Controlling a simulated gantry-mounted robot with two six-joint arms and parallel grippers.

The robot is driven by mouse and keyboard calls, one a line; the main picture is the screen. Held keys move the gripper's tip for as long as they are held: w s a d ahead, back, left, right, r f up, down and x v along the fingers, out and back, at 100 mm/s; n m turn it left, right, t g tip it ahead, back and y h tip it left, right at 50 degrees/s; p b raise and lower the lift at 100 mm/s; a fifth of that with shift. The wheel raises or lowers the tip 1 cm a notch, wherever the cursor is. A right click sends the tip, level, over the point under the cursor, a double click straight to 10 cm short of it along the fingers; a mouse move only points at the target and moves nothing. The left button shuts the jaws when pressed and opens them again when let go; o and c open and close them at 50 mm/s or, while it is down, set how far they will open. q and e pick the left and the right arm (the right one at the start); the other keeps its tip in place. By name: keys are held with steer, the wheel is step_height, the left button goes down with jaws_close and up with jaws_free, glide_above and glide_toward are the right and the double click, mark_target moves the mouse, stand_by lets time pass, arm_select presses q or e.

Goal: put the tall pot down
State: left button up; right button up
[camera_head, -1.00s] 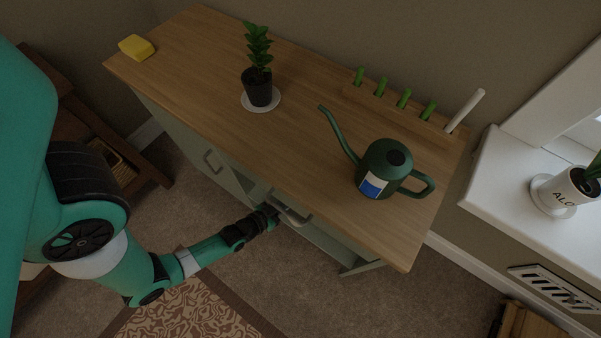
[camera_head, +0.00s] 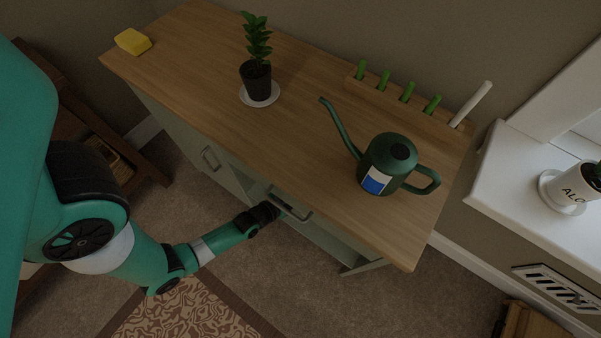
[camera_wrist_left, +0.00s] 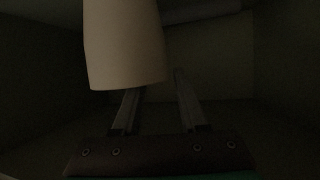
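A tall, pale, cream-coloured pot (camera_wrist_left: 125,45) fills the upper middle of the left wrist view, in a dark space. Its top is cut off by the frame. My left gripper (camera_wrist_left: 160,90) has its two fingers apart. The pot covers the tip of the left finger, and the right finger runs just beside the pot's right edge. I cannot tell whether they touch. In the head view, my left gripper (camera_head: 285,208) reaches into the cabinet's front opening, its fingertips partly hidden, and the pot is not visible there. My right gripper is not in view.
The cabinet (camera_head: 200,85) has a wooden top above my arm. On it are a green watering can (camera_head: 385,165), a potted plant (camera_head: 257,80), a yellow sponge (camera_head: 132,41) and a rack of green-handled tools (camera_head: 400,98). A white sill with an aloe pot (camera_head: 572,190) is right.

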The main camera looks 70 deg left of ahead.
arm_select(q)
steer(key=p+v, duration=0.6)
steer(key=v, duration=0.6)
stand_by(0.4)
